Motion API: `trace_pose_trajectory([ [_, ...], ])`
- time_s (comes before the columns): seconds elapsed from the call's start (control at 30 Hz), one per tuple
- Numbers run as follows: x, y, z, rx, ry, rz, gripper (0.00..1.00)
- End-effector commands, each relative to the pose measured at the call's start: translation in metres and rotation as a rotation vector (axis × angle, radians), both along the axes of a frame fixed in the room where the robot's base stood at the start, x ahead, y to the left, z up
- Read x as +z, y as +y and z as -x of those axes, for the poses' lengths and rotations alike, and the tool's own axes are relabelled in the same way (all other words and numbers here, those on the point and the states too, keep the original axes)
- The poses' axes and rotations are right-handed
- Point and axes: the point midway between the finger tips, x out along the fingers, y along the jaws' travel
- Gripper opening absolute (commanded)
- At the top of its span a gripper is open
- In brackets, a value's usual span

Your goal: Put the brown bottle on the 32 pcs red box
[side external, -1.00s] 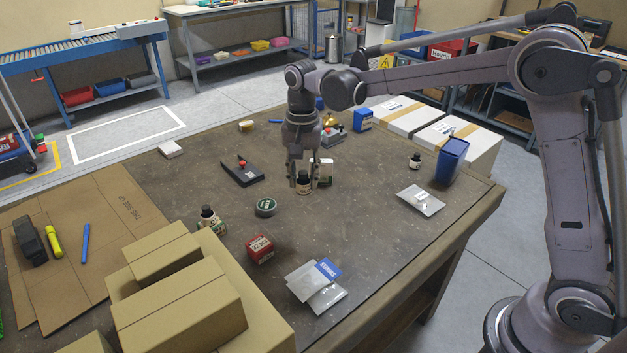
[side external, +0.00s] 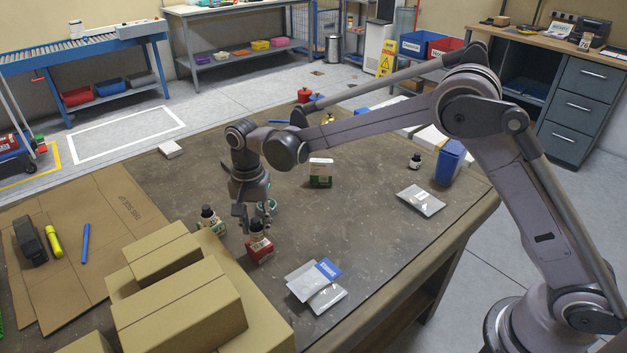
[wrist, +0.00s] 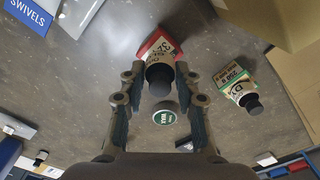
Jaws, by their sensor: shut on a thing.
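The brown bottle (side external: 256,229), dark-capped with a pale label, is upright between the fingers of my gripper (side external: 254,220). In the wrist view the bottle (wrist: 159,74) sits between both fingertips of my gripper (wrist: 160,82), its cap towards the camera. The red box (side external: 260,249) is directly below the bottle in the side view. In the wrist view the red box (wrist: 166,45) shows behind the bottle, its "32" label partly covered. The bottle's base is at or just above the box top; I cannot tell if they touch.
Another dark-capped bottle (side external: 208,216) stands by a green-and-white box left of my gripper. Cardboard boxes (side external: 180,305) rise at the front left. Silver bags (side external: 315,283) lie right of the red box.

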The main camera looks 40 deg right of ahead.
Motion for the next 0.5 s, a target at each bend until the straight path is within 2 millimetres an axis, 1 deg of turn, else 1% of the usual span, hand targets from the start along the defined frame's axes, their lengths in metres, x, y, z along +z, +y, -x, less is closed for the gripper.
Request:
trace_pose_trajectory([
  [0.03,-0.008,0.000,0.000,0.000,0.000,0.000,0.00],
  [0.17,-0.020,0.000,0.000,0.000,0.000,0.000,0.00],
  [0.5,-0.023,-0.001,0.000,0.000,0.000,0.000,0.00],
])
